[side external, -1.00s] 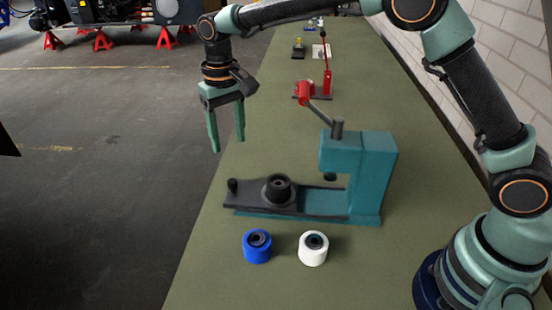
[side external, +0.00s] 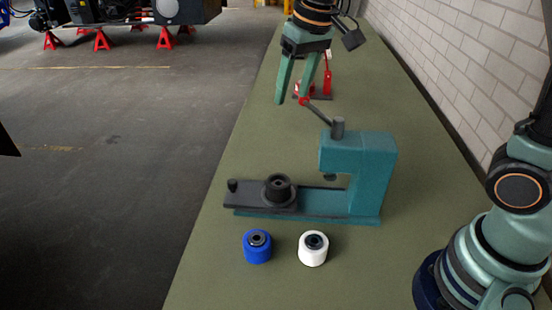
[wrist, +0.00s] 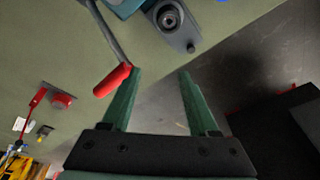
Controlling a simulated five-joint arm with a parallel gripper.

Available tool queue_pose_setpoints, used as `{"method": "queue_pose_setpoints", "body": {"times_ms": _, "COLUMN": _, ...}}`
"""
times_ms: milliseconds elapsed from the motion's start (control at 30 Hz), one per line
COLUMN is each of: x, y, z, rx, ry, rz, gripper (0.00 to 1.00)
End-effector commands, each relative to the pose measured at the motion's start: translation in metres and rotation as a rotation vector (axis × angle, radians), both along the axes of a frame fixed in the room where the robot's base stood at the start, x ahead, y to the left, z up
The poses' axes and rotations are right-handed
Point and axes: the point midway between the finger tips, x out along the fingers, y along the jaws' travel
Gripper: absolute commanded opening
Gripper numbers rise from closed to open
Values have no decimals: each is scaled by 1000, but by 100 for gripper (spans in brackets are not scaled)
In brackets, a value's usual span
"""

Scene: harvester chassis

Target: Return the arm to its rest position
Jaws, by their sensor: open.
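My gripper (side external: 291,101) is open and empty, pointing down above the far part of the green bench, behind the teal press. In the wrist view my gripper (wrist: 160,72) shows two green fingers set apart with nothing between them. The teal press (side external: 370,170) stands on the bench with a dark sliding base plate. Its lever has a red handle (wrist: 113,80), close to the left finger in the wrist view. In the side view the fingers appear just above that handle; I cannot tell whether they touch. Part of my arm is outside the side view.
A blue roller (side external: 257,247) and a white roller (side external: 313,249) stand on the bench (side external: 230,285) in front of the press. A red tool (side external: 326,84) stands behind my gripper. A brick wall (side external: 500,60) runs along the right. Open floor lies left.

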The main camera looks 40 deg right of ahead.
Motion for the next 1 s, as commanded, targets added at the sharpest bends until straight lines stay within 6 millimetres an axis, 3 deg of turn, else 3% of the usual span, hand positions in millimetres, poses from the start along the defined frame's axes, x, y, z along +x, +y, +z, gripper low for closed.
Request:
{"method": "queue_pose_setpoints", "body": {"times_ms": 267, "x": -59, "y": -40, "z": 7, "rx": -10, "ry": -117, "rz": -2, "gripper": 60}}
{"method": "queue_pose_setpoints", "body": {"times_ms": 500, "x": -104, "y": -65, "z": -8, "rx": -33, "ry": -210, "rz": -2, "gripper": 60}}
{"method": "queue_pose_setpoints", "body": {"times_ms": 700, "x": -119, "y": -72, "z": -18, "rx": -45, "ry": -244, "rz": -1, "gripper": 60}}
{"method": "queue_pose_setpoints", "body": {"times_ms": 1000, "x": -121, "y": -73, "z": -20, "rx": -48, "ry": -246, "rz": 1, "gripper": 60}}
